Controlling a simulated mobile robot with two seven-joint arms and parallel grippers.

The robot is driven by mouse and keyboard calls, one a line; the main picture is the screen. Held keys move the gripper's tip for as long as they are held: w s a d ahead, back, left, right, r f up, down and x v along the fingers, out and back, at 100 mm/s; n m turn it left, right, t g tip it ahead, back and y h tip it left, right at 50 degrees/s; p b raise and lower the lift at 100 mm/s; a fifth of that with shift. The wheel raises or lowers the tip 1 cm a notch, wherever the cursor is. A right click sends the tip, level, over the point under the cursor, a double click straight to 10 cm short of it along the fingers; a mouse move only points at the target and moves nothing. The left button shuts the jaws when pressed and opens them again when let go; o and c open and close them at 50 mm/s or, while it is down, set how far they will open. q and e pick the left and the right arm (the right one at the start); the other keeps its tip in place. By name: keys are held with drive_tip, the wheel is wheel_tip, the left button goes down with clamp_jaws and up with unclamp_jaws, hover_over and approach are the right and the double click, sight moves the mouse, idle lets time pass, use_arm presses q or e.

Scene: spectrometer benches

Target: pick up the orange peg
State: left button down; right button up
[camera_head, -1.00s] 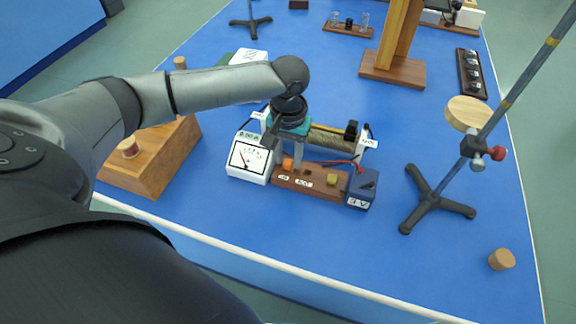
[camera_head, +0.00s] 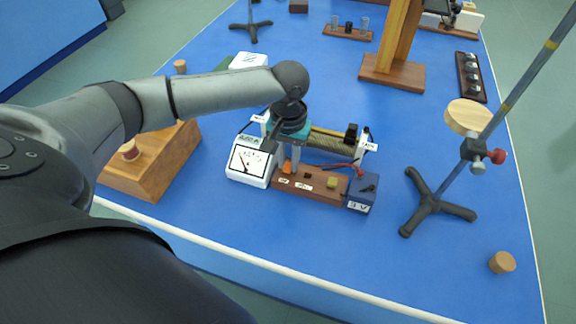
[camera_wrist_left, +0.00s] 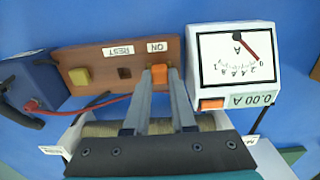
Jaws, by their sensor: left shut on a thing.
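The orange peg (camera_head: 287,169) is at the ON position of a brown wooden switch board (camera_head: 316,187). In the left wrist view the peg (camera_wrist_left: 160,75) sits between my fingertips, beside the ON label. My left gripper (camera_head: 290,169) reaches down from above and is shut on the peg; its fingers also show in the left wrist view (camera_wrist_left: 161,80). The peg's lower end is hidden, so I cannot tell whether it is still in its hole. An empty square hole (camera_wrist_left: 125,73) lies near the REST label. My right gripper is not in view.
A white ammeter (camera_head: 251,161) stands just left of the board, and a dark blue box (camera_head: 362,191) at its right end. A wire-wound coil (camera_head: 334,143) lies behind. A stand (camera_head: 428,203) is to the right. The table's front middle is clear.

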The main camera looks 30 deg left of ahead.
use_arm(q)
drive_tip(key=shift+r+p, duration=5.7)
drive_tip(key=shift+r, duration=5.85)
drive_tip(key=p, duration=0.2)
hover_over(289, 163)
drive_tip(key=w+d, duration=0.2)
drive_tip(key=d, duration=0.1)
wheel_tip(289, 163, down, 8)
drive_tip(key=r, duration=0.1)
drive_tip(key=shift+s+d+f+b, duration=0.2)
drive_tip(key=shift+f+b, duration=0.65)
drive_tip(key=shift+f, duration=1.45)
drive_tip(key=shift+s+d+f+b, duration=0.25)
drive_tip(key=shift+f+b, duration=0.6)
drive_tip(key=shift+f, duration=1.45)
drive_tip(key=shift+s+d+f+b, duration=0.1)
drive_tip(key=shift+d+f+b, duration=0.2)
drive_tip(key=shift+f+b, duration=1.3)
drive_tip(key=shift+f+p, duration=0.55)
drive_tip(key=shift+f, duration=1.1)
